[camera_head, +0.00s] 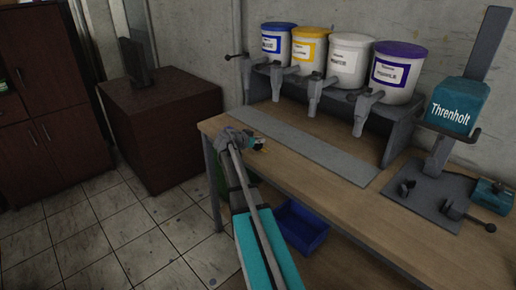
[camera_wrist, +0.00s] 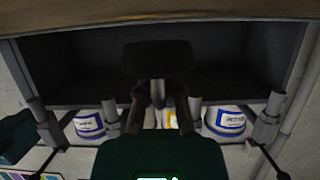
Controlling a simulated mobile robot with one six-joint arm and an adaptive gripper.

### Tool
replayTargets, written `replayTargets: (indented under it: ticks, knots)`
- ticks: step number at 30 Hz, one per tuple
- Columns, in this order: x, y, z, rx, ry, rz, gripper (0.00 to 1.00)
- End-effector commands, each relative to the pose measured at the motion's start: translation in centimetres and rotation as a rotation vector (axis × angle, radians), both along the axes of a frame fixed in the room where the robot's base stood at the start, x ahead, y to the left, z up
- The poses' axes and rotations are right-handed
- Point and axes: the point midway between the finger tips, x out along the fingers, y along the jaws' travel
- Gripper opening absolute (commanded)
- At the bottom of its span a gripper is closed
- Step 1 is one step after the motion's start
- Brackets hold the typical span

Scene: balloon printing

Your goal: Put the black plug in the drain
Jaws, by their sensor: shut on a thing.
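My gripper (camera_wrist: 157,88) is shut on a dark, rounded block, which I take to be the black plug (camera_wrist: 157,57); it shows between the fingertips in the wrist view. In the head view my gripper (camera_head: 256,143) is over the left end of the wooden workbench (camera_head: 340,205), in front of the dispenser stand. The plug is too small to make out clearly there. I cannot pick out the drain for certain in either view. Several grey taps (camera_head: 361,115) hang from the front of the stand under the paint buckets.
Buckets with blue (camera_head: 277,40), yellow (camera_head: 309,50), white (camera_head: 349,58) and purple (camera_head: 396,72) trim stand on the grey dispenser stand (camera_head: 400,140). A grey strip (camera_head: 310,146) lies before it. A teal Threnholt printer (camera_head: 456,106) is at right. A blue bin (camera_head: 301,226) sits below the bench.

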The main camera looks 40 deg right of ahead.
Motion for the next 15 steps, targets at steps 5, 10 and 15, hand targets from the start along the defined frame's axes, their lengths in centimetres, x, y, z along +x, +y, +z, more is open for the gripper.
replayTargets:
  ticks: [5, 10, 15]
  knots:
    - [-0.01, -0.01, -1.48, 0.0, 0.0, 0.0, 0.0]
    - [-0.02, -0.02, -1.57, 0.0, 0.0, 0.0, 0.0]
    - [-0.02, -0.02, -1.5, 0.0, 0.0, 0.0, 0.0]
